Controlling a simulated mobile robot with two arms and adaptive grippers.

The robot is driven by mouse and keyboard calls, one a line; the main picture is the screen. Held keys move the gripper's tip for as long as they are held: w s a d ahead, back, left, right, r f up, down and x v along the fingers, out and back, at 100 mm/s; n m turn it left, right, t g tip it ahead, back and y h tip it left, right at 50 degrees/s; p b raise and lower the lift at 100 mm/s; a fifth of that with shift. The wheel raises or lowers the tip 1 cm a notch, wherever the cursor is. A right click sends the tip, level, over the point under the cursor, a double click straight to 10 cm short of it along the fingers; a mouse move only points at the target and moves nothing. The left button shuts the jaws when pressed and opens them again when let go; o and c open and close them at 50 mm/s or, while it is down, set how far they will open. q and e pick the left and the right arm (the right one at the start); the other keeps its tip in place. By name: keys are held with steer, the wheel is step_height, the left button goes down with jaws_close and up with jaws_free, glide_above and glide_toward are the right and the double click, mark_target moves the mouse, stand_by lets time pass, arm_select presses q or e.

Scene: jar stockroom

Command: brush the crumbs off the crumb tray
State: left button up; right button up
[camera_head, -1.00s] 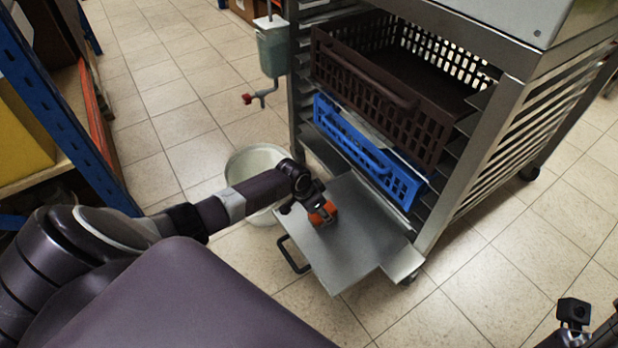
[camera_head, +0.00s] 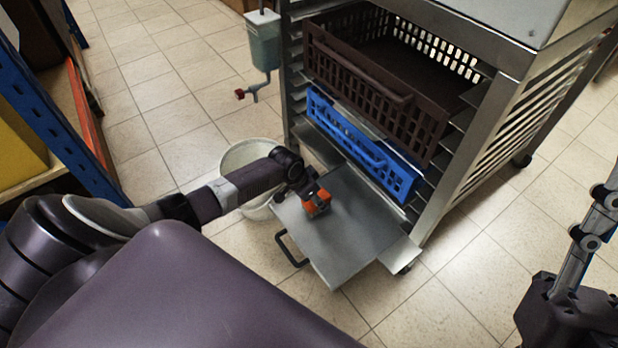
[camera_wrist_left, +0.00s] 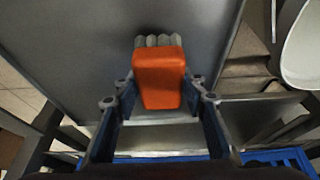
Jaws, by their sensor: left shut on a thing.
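The crumb tray (camera_head: 345,240) is a flat grey metal sheet with a black handle, sticking out from the bottom of the rack. My left gripper (camera_head: 316,200) is over the tray, shut on an orange brush (camera_head: 318,205). In the left wrist view the orange brush (camera_wrist_left: 159,78) sits between the fingers, with grey bristles at its far end above the tray surface (camera_wrist_left: 80,45). I cannot tell whether the bristles touch the tray. No crumbs can be made out. My right gripper (camera_head: 602,205) is at the right edge, partly cut off, away from the tray.
A pale bucket (camera_head: 240,157) stands on the floor at the tray's left. Above the tray, the metal rack (camera_head: 455,190) holds a blue crate (camera_head: 365,150) and a brown crate (camera_head: 375,85). A dispenser (camera_head: 264,45) with a red tap hangs on its left. Floor to the right is clear.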

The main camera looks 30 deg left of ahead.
arm_select(q)
steer(key=shift+r+p, duration=1.2)
steer(key=shift+p, duration=0.1)
steer(key=shift+r+p, duration=0.4)
steer(key=shift+p, duration=0.05)
arm_select(e)
steer(key=shift+w+a+f+g+h, duration=0.75)
steer(key=shift+w+f+g+h, duration=0.85)
steer(key=shift+w+f+g, duration=4.1)
arm_select(q)
steer(key=shift+r+p, duration=0.75)
steer(key=shift+p, duration=0.1)
steer(key=shift+r+p, duration=0.7)
steer(key=shift+p, duration=0.05)
arm_select(e)
steer(key=s+d+f+g+h, duration=0.1)
steer(key=s+f+g, duration=0.1)
steer(key=f, duration=0.7)
steer(key=s+d+f+g+h, duration=0.1)
steer(key=s+d+f+g, duration=0.1)
steer(key=f, duration=0.7)
steer(key=shift+s+f+m+g+h, duration=0.3)
steer(key=shift+s+f+g+h, duration=0.1)
steer(key=shift+s+g, duration=0.55)
steer(key=shift+w, duration=0.1)
